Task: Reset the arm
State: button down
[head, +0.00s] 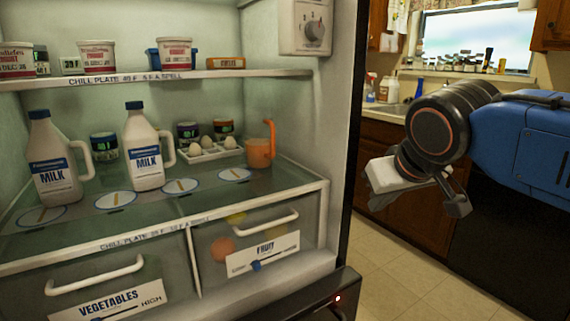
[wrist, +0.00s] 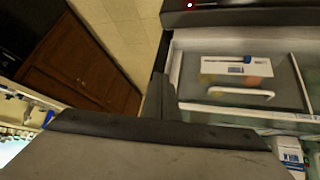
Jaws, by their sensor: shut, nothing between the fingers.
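My arm reaches in from the right in the head view. My gripper (head: 457,206) hangs in the air in front of the wood cabinets, to the right of the open fridge. It is shut and holds nothing. In the wrist view my gripper's dark grey body fills the bottom, with a narrow dark part (wrist: 160,96) rising from it. Nothing touches the gripper in either view.
The fridge holds milk jugs (head: 147,147), an egg tray (head: 208,152), an orange-handled cup (head: 260,151) and tubs (head: 174,53). The fruit drawer (head: 262,240) is closed. A sink counter (head: 388,110) stands behind my arm. Tiled floor (head: 385,270) below is clear.

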jog(key=s+d+f+m+g, duration=0.1)
jog(key=s+d+f, duration=0.4)
jog(key=f, duration=0.5)
jog(key=s+d+f+m+g, duration=0.1)
jog(key=s+d+f+g, duration=0.1)
jog(key=s+d+f, duration=0.3)
jog(key=s+f, duration=0.3)
jog(key=f, duration=0.3)
jog(key=shift+s+m+h, duration=0.3)
jog(key=shift+s+m, duration=0.05)
jog(key=shift+m, duration=0.05)
